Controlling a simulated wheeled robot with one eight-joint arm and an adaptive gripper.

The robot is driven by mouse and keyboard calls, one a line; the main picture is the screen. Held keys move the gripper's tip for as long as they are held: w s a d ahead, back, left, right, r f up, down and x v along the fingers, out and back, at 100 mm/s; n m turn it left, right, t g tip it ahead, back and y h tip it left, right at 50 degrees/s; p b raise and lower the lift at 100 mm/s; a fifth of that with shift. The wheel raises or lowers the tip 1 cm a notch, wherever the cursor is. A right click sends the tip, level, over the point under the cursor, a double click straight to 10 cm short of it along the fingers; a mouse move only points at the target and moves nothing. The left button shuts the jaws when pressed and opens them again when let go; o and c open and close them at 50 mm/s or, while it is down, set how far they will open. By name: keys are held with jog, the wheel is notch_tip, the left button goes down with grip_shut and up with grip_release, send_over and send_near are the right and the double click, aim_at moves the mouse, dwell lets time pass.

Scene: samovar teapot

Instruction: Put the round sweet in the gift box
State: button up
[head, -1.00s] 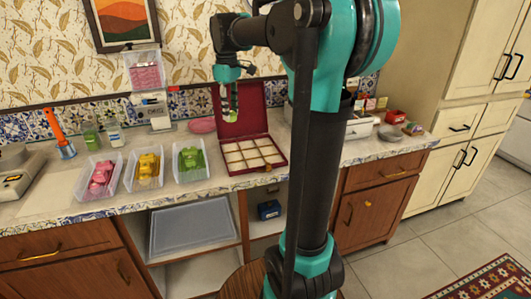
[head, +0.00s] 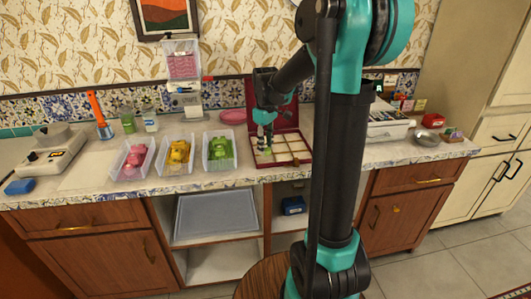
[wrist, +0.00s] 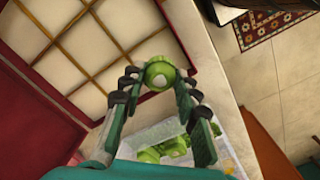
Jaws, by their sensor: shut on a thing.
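The round sweet is green with a pale centre and sits between my fingertips in the wrist view (wrist: 158,75). My gripper (wrist: 158,80) is shut on it; in the head view my gripper (head: 264,146) is low over the left part of the gift box. The gift box is dark red, with its lid standing up behind and pale square compartments in gold dividers (head: 297,146). In the wrist view its compartments (wrist: 75,42) lie up and left of the sweet, and the sweet overlaps the box's edge. I cannot tell whether the sweet touches the box.
Clear trays with pink (head: 133,160), yellow (head: 178,153) and green sweets (head: 219,150) stand left of the box. An orange-handled tool (head: 99,115) and glasses (head: 127,120) stand further left. A metal bowl (head: 433,121) is at right.

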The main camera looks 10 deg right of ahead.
jog(key=shift+f, duration=1.65)
jog(key=shift+f, duration=0.2)
jog(key=o, duration=0.6)
jog(key=shift+r, duration=0.15)
notch_tip(320, 180, up, 12)
jog(key=shift+f, duration=0.1)
jog(key=s+d+f+m+t, duration=0.2)
jog(key=s+f+m, duration=0.2)
jog(key=s+f, duration=0.5)
jog(key=s+d+f+m+t, duration=0.2)
jog(key=s+f+m, duration=0.3)
jog(key=s+f, duration=0.4)
jog(key=s, duration=0.4)
jog(key=shift+f, duration=0.2)
